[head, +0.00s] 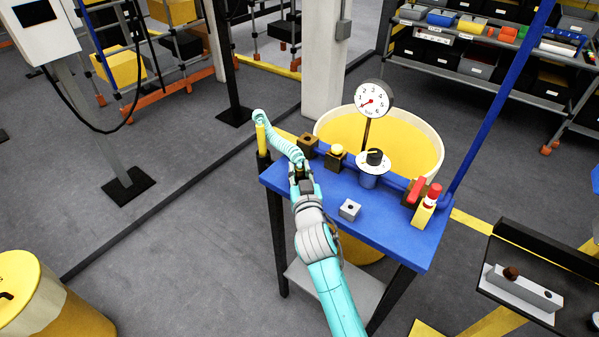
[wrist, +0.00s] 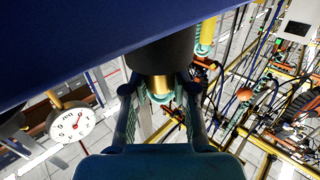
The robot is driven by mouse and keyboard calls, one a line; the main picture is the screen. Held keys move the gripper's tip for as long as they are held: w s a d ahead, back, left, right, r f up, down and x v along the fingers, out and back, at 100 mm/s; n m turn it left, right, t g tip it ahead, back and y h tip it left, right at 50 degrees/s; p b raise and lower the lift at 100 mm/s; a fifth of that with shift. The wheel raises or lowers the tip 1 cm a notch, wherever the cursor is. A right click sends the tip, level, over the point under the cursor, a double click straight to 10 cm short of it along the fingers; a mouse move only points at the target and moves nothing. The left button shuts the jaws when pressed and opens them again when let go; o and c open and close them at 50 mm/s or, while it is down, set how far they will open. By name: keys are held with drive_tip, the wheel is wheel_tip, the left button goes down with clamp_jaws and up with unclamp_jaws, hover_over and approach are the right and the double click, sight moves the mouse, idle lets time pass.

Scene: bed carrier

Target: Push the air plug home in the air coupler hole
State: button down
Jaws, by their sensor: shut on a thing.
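My gripper (head: 302,183) is at the left edge of the blue bench, at the end of the coiled teal hose. In the wrist view my gripper (wrist: 160,98) is shut on the air plug (wrist: 160,86), a short brass piece with a teal part below it. The plug's brass end meets a dark round body (wrist: 164,58) beside the blue bench, which appears to be the air coupler. The plug looks in line with it. The hole itself is hidden, so I cannot tell how deep the plug sits. In the head view my gripper hides the plug.
The blue bench (head: 385,225) carries brown blocks, a yellow button (head: 337,150), a black knob (head: 375,157), a small grey block (head: 350,209) and a red valve (head: 433,192). A gauge (head: 373,98) stands behind. The coiled hose (head: 283,145) runs to a yellow post (head: 261,137).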

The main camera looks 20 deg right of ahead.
drive_tip(key=shift+f, duration=0.45)
drive_tip(key=shift+f, duration=0.15)
drive_tip(key=c, duration=0.9)
unclamp_jaws()
drive_tip(key=shift+c, duration=0.2)
drive_tip(key=shift+s, duration=0.15)
drive_tip(key=s+a, duration=0.1)
drive_tip(key=s, duration=0.9)
drive_tip(key=shift+s+r, duration=0.2)
drive_tip(key=shift+s, duration=0.05)
